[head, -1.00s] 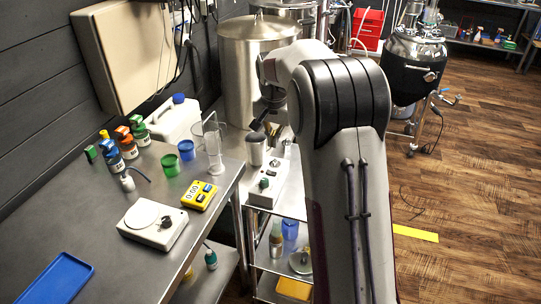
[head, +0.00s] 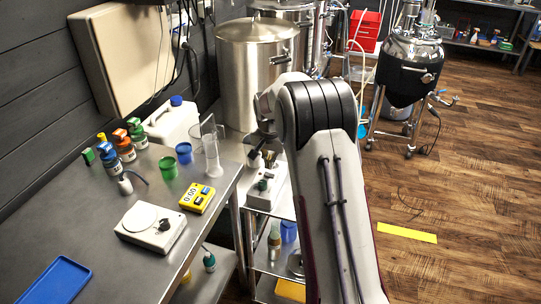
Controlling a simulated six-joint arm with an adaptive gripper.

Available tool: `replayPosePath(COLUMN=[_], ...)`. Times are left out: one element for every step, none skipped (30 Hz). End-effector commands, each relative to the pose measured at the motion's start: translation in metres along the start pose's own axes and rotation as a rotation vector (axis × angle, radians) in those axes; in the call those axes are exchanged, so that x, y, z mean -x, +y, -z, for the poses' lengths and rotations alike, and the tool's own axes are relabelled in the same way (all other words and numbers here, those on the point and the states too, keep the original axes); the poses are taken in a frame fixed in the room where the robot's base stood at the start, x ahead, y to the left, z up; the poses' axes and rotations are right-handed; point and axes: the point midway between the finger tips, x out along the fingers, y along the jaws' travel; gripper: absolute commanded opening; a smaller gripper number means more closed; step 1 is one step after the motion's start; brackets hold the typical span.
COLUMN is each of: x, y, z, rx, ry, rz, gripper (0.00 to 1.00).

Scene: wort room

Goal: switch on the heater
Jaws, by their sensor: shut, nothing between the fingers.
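A white box with a green knob (head: 263,185) stands on the metal cart right of the steel table; it looks like the heater. The knob is on its upper face, towards the near end. A metal cup (head: 251,160) stands at its far end, partly hidden by my gripper. My gripper (head: 255,153) is dark, small in the view and pointed down at the cup's top, beyond the knob. Its fingers are shut with nothing seen between them. I cannot tell whether it touches the cup. The knob's setting is too small to read.
On the steel table (head: 95,240) are a white device with a black knob (head: 150,224), a yellow timer (head: 197,198), a clear cylinder (head: 212,155), blue and green cups, and several bottles. A large steel pot (head: 243,75) stands behind the cart. The floor at right is mostly clear.

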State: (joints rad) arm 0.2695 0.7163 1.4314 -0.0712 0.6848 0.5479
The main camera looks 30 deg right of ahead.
Motion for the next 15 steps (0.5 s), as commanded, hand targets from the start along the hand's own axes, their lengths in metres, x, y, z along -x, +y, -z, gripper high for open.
replayPosePath(x=[-0.006, -0.009, -0.013, -0.015, -0.017, -0.019, -0.021, -0.022, -0.024, -0.025, -0.025, -0.026, -0.026, -0.026, -0.026], y=[-0.001, -0.002, -0.003, -0.003, -0.004, -0.004, -0.004, -0.005, -0.005, -0.005, -0.005, -0.005, -0.006, -0.006, -0.006], z=[-0.003, -0.004, -0.004, -0.005, -0.005, -0.006, -0.007, -0.007, -0.008, -0.008, -0.008, -0.008, -0.008, -0.008, -0.008], rx=[0.001, 0.001, 0.001, 0.001, 0.001, 0.000, 0.000, 0.000, 0.000, 0.000, 0.000, 0.000, 0.000, 0.000, 0.000], ry=[-0.003, -0.003, -0.002, -0.002, -0.001, -0.001, -0.001, -0.001, -0.001, -0.001, -0.001, -0.001, -0.001, -0.001, -0.001], rz=[-0.001, -0.001, -0.001, -0.001, 0.000, 0.000, -0.001, -0.001, -0.001, -0.001, -0.001, -0.001, -0.001, -0.001, 0.000], gripper=[0.00, 0.00, 0.00, 0.00, 0.00, 0.00, 0.00, 0.00, 0.00, 0.00, 0.00, 0.00, 0.00, 0.00, 0.00])
